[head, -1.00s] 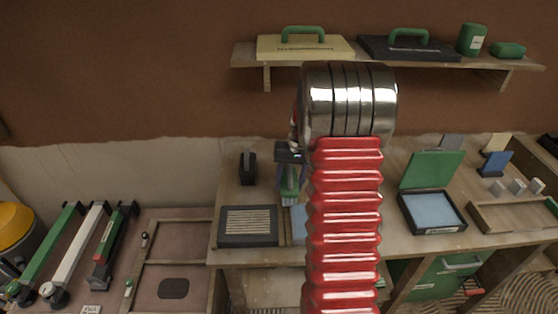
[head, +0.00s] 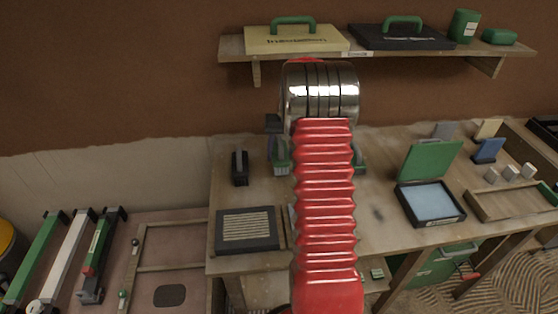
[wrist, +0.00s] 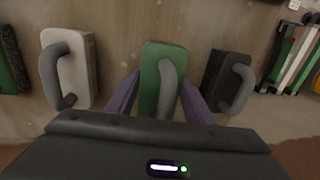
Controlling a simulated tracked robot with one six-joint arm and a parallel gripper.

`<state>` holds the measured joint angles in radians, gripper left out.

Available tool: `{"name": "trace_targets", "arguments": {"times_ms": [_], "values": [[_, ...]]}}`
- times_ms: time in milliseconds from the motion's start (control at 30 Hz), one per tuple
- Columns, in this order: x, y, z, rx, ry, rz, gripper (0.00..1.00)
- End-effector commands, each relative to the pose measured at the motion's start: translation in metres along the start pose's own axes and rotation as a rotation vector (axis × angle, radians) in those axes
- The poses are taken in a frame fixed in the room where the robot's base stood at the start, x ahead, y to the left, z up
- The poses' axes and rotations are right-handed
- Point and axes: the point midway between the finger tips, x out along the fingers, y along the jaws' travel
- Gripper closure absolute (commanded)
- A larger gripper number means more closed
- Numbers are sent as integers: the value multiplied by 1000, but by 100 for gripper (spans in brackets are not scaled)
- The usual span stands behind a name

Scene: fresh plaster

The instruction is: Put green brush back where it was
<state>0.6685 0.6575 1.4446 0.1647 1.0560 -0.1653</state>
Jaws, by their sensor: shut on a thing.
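The green brush (wrist: 152,68) with its grey handle is between the two purple fingers of my gripper (wrist: 160,84) in the wrist view; the gripper is shut on it. In the head view the brush (head: 281,158) shows partly, left of my red arm, over the bench; the arm hides most of the gripper. Whether the brush touches the bench is unclear. In the wrist view a white block with a grey handle (wrist: 80,75) stands to its left and a black one (wrist: 222,82) to its right, both apart from it.
The black block (head: 240,167) stands left of the brush in the head view. A slatted dark tray (head: 247,229) lies in front. A green-lidded box (head: 430,203) is to the right. A wall shelf (head: 360,50) with cases hangs above. Another green block (wrist: 10,65) is far left in the wrist view.

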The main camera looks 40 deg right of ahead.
Motion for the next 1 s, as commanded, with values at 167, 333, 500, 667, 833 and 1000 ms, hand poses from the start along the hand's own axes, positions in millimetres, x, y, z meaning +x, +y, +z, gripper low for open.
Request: {"name": "trace_targets", "arguments": {"times_ms": [167,333,500,667,833,1000], "values": [[4,1,0,1,-1,0,77],[24,7,1,6,-2,-1,77],[34,10,1,10,2,0,77],[34,12,1,12,2,0,77],[36,13,1,13,2,0,52],[35,13,1,14,2,0,40]]}}
